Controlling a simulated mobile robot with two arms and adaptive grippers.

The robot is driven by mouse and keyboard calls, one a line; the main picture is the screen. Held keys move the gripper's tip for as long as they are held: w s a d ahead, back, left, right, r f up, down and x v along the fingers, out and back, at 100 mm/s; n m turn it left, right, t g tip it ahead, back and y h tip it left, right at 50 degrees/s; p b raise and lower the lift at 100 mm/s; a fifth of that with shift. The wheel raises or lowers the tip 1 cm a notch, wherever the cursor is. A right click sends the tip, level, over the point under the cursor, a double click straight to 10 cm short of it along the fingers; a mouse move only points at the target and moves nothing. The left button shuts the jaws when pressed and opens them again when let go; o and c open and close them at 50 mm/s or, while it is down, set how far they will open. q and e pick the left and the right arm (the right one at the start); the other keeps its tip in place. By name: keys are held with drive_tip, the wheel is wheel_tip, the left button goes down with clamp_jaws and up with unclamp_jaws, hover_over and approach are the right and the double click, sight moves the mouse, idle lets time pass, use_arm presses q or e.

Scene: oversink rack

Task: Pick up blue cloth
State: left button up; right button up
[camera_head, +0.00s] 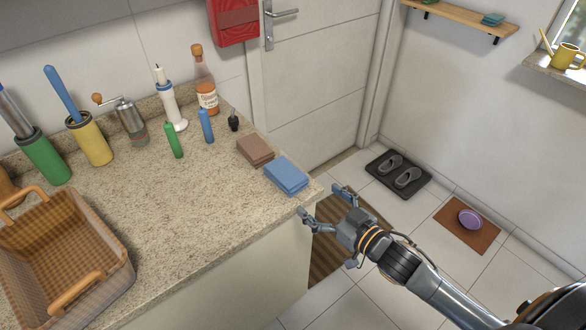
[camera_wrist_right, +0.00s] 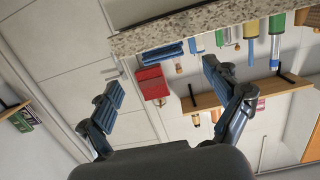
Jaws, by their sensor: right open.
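The blue cloth (camera_head: 287,175) is a folded, layered square lying flat at the right corner of the speckled countertop. It also shows in the right wrist view (camera_wrist_right: 158,53), upside down against the counter edge, between the lines of the two fingers. My right gripper (camera_head: 320,199) is open and empty, just off the counter corner, in front and to the right of the cloth and apart from it. Its spread fingers also show in the wrist view (camera_wrist_right: 161,75). My left gripper is not in view.
A folded brown cloth (camera_head: 255,150) lies right behind the blue one. A wicker basket (camera_head: 118,284) sits at the front left. The counter's middle is clear.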

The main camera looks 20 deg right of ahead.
sight(287, 173)
drive_tip(key=x, duration=0.3)
drive_tip(key=shift+a+r, duration=0.1)
drive_tip(key=shift+r, duration=0.1)
drive_tip(key=x, duration=0.4)
drive_tip(key=shift+w+f+p, duration=0.1)
drive_tip(key=shift+f+p, duration=0.1)
drive_tip(key=shift+p, duration=0.2)
drive_tip(key=shift+w, duration=0.2)
drive_tip(key=shift+w+a+r, duration=0.1)
drive_tip(key=shift+w+a, duration=0.05)
drive_tip(key=shift+w, duration=0.05)
drive_tip(key=x, duration=0.2)
drive_tip(key=p+x, duration=0.1)
drive_tip(key=shift+w+a+r, duration=0.1)
drive_tip(key=shift+w+a, duration=0.2)
drive_tip(key=shift+a, duration=0.05)
drive_tip(key=shift+w+a, duration=0.2)
drive_tip(key=shift+w, duration=0.25)
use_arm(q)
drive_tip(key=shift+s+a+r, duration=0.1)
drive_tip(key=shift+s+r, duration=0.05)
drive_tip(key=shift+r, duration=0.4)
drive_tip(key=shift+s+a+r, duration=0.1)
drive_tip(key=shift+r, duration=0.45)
use_arm(e)
drive_tip(key=shift+s, duration=0.1)
